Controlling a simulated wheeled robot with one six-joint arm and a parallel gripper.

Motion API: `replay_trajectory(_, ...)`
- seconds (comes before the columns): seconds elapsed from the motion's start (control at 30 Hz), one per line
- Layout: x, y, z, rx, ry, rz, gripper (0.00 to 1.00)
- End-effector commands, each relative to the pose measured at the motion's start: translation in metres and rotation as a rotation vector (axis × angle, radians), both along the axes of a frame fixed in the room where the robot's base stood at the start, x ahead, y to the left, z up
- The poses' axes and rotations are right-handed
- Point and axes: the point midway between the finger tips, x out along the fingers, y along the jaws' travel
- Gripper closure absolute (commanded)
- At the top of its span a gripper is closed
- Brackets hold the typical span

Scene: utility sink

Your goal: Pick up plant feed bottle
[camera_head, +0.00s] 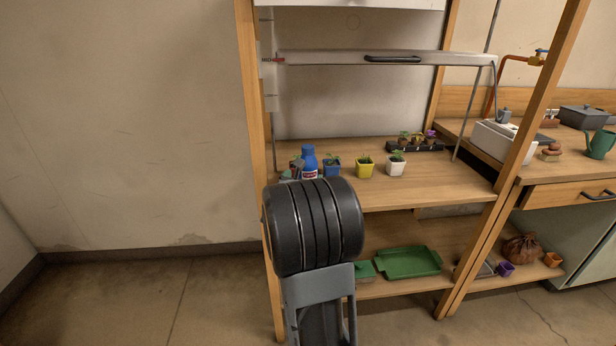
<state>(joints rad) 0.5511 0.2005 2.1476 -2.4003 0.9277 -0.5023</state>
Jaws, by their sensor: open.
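The plant feed bottle is most likely the blue bottle (309,160) with a red and white label. It stands upright at the left end of the wooden shelf, beside a blue pot with a seedling (332,167). My arm rises in front of the shelf and hides the bottle's surroundings below.
A yellow pot (365,168) and a white pot (396,165) stand right of the blue pot. A black tray of seedlings (415,146) lies behind. A wooden post (254,130) borders the shelf's left side. A lamp bar (385,58) hangs above. A green tray (411,263) lies below.

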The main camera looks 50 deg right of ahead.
Motion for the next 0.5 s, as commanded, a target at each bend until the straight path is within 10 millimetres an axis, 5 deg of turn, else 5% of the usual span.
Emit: replay_trajectory(0.5,0.024,-0.045,0.001,0.000,0.000,0.001,0.05)
